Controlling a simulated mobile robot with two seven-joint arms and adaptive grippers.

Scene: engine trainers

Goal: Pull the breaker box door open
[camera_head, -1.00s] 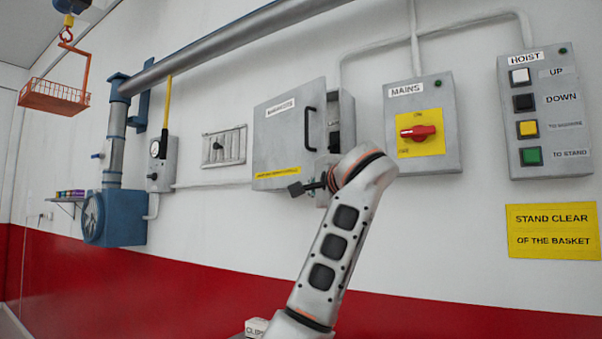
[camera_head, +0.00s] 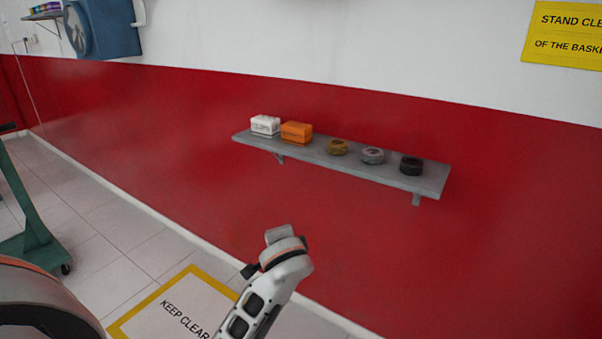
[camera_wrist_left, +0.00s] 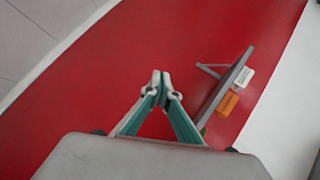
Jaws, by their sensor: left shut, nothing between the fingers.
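The breaker box and its door are outside both current views. My left arm rises from the bottom centre of the head view, in front of the red lower wall. Its small dark left gripper (camera_head: 250,271) points left, below the wall shelf. In the left wrist view the two fingers (camera_wrist_left: 161,82) meet at their tips, shut with nothing between them. My right gripper is in neither view.
A grey wall shelf (camera_head: 432,181) holds a white box (camera_head: 265,125), an orange box (camera_head: 296,133) and several small round items. Left are a blue machine (camera_head: 104,27) and a green stand (camera_head: 30,205). The floor has a KEEP CLEAR marking (camera_head: 180,305).

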